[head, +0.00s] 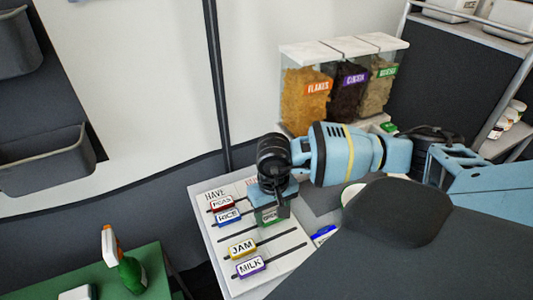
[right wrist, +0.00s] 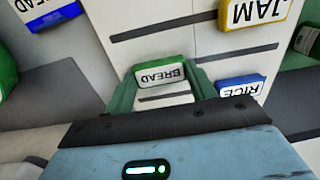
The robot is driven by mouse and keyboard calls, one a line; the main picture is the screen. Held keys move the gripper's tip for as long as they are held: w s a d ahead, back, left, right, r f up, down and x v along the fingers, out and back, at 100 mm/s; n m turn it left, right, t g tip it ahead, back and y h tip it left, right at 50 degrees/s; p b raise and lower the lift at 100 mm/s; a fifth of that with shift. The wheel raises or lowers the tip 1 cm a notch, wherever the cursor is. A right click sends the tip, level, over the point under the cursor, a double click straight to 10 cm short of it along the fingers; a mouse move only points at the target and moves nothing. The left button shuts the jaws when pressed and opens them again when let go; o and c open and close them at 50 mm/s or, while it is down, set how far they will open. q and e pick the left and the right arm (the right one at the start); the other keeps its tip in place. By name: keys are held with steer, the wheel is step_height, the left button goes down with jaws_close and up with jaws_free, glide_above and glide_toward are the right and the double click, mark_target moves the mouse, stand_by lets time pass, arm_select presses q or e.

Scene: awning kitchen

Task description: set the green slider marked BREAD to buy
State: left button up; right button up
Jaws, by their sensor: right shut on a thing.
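The green BREAD slider (right wrist: 160,75) lies between the two green fingers of my right gripper (right wrist: 165,85) in the right wrist view. The gripper is shut on it. In the head view my right gripper (head: 270,200) comes down over the right part of the white board (head: 285,262), and a green slider (head: 268,215) shows partly beneath it. The HAVE heading is at the board's left; a red heading to its right is mostly covered by my gripper. My left gripper is not in view.
Red PEAS (head: 222,203), blue RICE (head: 228,217), yellow JAM (head: 242,248) and purple MILK (head: 250,267) sliders sit on the left part of the board. A blue-edged label (head: 323,235) lies right of it. Food dispensers (head: 345,85) stand behind; a spray bottle (head: 125,268) stands at lower left.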

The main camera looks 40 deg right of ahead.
mark_target(273, 215)
steer(key=shift+d+r, duration=0.1)
steer(key=shift+d, duration=0.1)
steer(key=o, duration=1.1)
steer(key=shift+c, duration=0.2)
steer(key=o, duration=0.3)
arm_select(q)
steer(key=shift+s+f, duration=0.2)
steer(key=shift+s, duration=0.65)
arm_select(e)
steer(key=shift+o, duration=0.2)
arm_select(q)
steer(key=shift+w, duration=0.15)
arm_select(e)
steer(key=shift+r, duration=0.35)
step_height(273, 215, up, 6)
steer(key=shift+r, duration=0.55)
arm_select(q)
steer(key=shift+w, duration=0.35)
